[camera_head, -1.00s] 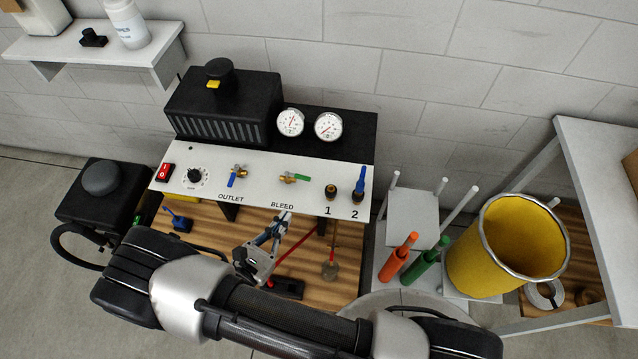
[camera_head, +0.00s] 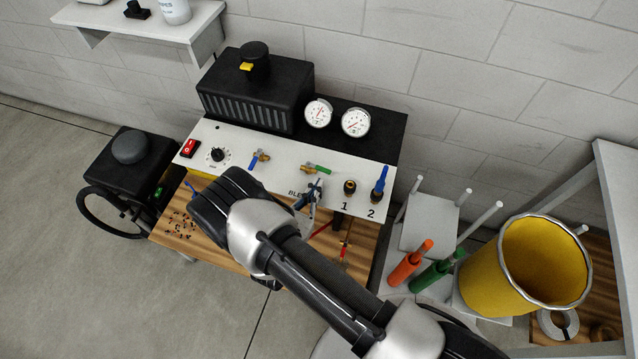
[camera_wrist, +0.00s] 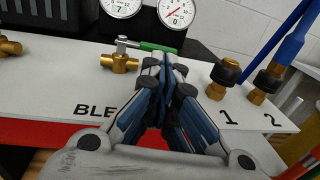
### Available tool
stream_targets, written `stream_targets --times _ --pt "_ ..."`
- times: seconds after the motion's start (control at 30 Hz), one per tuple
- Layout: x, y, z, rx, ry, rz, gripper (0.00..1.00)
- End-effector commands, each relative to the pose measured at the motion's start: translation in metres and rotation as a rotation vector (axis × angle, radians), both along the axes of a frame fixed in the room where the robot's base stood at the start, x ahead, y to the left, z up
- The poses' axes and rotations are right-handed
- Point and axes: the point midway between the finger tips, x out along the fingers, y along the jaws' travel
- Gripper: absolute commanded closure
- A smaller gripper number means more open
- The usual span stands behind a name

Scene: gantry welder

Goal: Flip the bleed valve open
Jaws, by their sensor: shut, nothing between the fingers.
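The bleed valve (camera_head: 308,167) is a small brass valve with a green lever, mounted on the white panel above the BLEED label. In the wrist view its brass body (camera_wrist: 118,63) sits left of my fingertips. Its green lever (camera_wrist: 152,46) points to the right, just beyond the fingertips. My gripper (camera_wrist: 165,62) is shut and empty. In the head view my gripper (camera_head: 314,186) is just below the valve, partly covering the label. I cannot tell whether the fingertips touch the lever.
The outlet valve (camera_head: 260,160) with a blue lever is to the left. Fittings 1 (camera_head: 349,187) and 2 (camera_head: 380,182) are close on the right, 2 with a blue piece standing up. Two gauges (camera_head: 355,122) rise behind. A yellow bucket (camera_head: 490,270) stands far right.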

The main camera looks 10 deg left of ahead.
Motion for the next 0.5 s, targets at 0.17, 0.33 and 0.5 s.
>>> stream_targets --times 0.17,0.33,0.5 --pt "0.017 -0.005 0.0 0.001 0.0 -0.002 1.0" --pt "0.02 -0.006 0.0 0.0 0.0 0.001 1.0" --pt "0.02 -0.006 0.0 0.0 0.0 0.001 1.0"
